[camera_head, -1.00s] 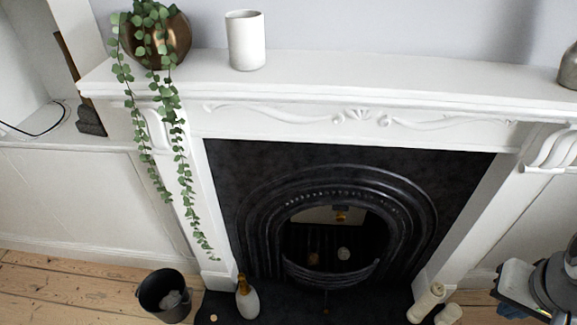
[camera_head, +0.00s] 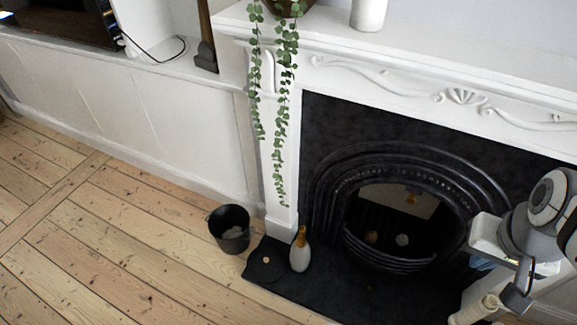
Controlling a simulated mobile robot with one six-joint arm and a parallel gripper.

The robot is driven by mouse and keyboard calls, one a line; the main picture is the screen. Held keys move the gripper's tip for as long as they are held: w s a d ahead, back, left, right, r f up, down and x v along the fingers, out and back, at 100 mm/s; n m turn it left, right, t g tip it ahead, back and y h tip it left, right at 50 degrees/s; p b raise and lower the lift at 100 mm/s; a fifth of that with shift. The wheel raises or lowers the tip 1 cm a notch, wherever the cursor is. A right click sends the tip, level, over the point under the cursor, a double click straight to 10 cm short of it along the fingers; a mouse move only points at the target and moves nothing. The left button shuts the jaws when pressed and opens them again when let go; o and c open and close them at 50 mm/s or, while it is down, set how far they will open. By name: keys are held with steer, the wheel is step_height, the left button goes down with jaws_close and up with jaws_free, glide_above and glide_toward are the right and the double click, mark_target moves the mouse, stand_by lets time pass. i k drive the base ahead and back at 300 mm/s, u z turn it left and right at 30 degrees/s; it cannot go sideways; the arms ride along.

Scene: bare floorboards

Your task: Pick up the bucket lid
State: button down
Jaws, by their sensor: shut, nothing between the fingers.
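The bucket lid appears to be the flat, dark round disc (camera_head: 263,271) with a small tan knob. It lies on the left end of the black hearth. A black bucket (camera_head: 231,235) stands upright on the floorboards just left of it, with something greyish inside. My gripper (camera_head: 484,256) is at the right edge, far to the right of the lid and apart from it. It is shut and empty; its fingertips are hard to make out against my arm.
A white bottle with a gold top (camera_head: 300,252) stands on the hearth (camera_head: 330,296) just right of the lid. Trailing plant stems (camera_head: 280,130) hang above. A pale rolled object (camera_head: 474,310) stands at lower right. The floorboards (camera_head: 130,240) at left are clear.

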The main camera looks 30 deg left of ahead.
mark_target(265, 263)
steer(key=u, duration=1.55)
steer(key=k, duration=1)
steer(key=u, duration=1.1)
steer(key=i, duration=1.8)
